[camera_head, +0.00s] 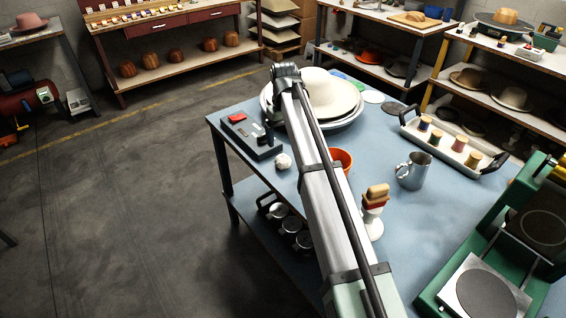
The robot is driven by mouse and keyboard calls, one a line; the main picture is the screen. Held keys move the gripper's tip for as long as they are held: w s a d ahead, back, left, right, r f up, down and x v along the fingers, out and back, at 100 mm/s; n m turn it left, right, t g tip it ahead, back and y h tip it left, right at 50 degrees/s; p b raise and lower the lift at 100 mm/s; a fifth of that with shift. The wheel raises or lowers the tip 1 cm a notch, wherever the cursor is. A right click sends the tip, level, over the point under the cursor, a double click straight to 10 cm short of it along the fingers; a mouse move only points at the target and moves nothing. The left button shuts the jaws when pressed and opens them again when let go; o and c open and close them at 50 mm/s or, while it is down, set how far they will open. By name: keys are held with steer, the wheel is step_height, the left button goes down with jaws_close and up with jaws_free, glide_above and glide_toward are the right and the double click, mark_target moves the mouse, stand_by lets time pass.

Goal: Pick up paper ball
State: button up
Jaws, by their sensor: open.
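The paper ball (283,161) is small, white and crumpled.
The hat (330,95) rests in a wide bowl. An orange bowl (343,158) is partly behind my arm. A brush (374,208), metal pitcher (414,172), spool tray (465,158) and green press (440,292) stand to the right.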

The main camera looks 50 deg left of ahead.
mark_target(283, 157)
step_height(283, 157, down, 12)
steer(key=shift+a+r, duration=0.1)
steer(key=shift+r, duration=0.1)
stand_by(0.4)
steer(key=shift+c, duration=0.2)
steer(key=c, duration=1)
